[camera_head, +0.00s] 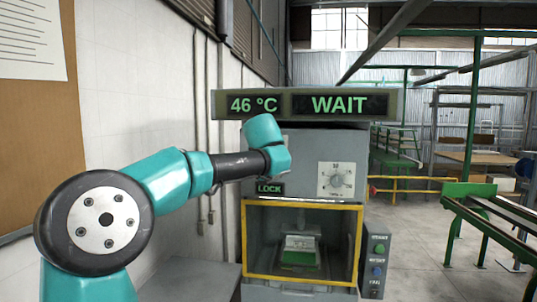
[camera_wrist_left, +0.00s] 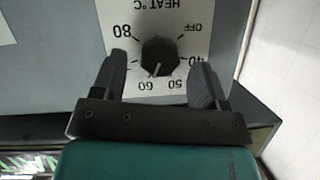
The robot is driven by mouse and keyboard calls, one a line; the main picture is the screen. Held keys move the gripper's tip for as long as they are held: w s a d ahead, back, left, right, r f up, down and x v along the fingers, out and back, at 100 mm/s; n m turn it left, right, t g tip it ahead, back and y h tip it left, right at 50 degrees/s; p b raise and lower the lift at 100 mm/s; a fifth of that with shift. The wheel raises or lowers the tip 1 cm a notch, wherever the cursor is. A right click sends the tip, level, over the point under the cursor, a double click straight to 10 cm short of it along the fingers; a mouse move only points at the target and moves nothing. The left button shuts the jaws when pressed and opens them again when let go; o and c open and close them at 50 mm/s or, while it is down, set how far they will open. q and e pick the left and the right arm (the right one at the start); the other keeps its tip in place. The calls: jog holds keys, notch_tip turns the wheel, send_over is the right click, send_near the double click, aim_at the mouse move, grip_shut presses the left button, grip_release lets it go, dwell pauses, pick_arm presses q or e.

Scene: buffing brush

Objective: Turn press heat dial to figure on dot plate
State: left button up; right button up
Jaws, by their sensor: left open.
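The heat dial's black knob (camera_wrist_left: 160,55) sits on a white HEAT °C scale plate (camera_wrist_left: 190,12), seen upside down in the left wrist view. Its white pointer line lies between 50 and 60. OFF, 40 and 80 are also readable. In the head view the dial (camera_head: 342,180) is on the press's grey front, upper right. My left gripper (camera_wrist_left: 162,63) is open, one finger on each side of the knob, with gaps showing; whether it reaches knob depth cannot be told. In the head view its fingers are hidden behind my wrist. No dot plate is discernible. My right gripper is out of view.
A display bar (camera_head: 306,104) above the press reads 46 °C and WAIT. A LOCK sign (camera_head: 270,188) sits left of the dial. Below is a yellow-framed window (camera_head: 303,204) with a green-based block inside. A button box (camera_head: 377,262) stands at right. Paper hangs on the left board.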

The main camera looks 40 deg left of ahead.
pick_arm(q)
jog(key=v, duration=1.5)
jog(key=shift+s, duration=0.4)
jog(key=shift+w+d, duration=0.1)
jog(key=shift+d, duration=0.05)
